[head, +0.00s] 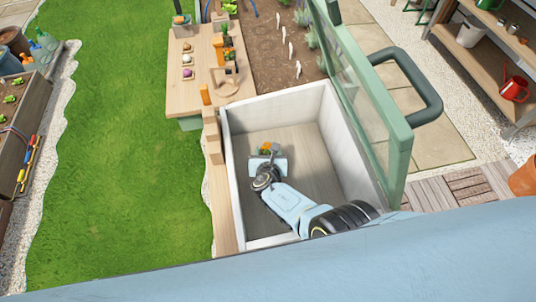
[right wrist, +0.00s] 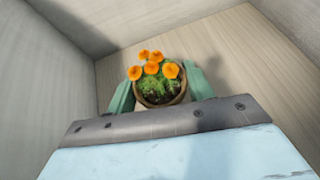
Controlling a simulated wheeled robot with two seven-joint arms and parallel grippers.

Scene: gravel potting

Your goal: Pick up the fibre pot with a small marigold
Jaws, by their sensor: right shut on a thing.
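The fibre pot with a small marigold (right wrist: 160,98) is a round brown pot with green leaves and several orange blooms. My right gripper (right wrist: 160,95) is shut on it, with one green finger against each side of the pot. In the head view the marigold's orange blooms (head: 266,147) show just beyond my right gripper (head: 267,156), inside the white-walled box. The pot itself is mostly hidden there by the gripper. I cannot tell whether the pot touches the wooden floor of the box. My left gripper is not in view.
The box (head: 235,180) has pale walls close around my right arm. Its green-framed glazed lid (head: 370,90) stands open along the right side. A wooden table (head: 184,98) with small items stands beyond the box. Grass (head: 120,150) lies to the left.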

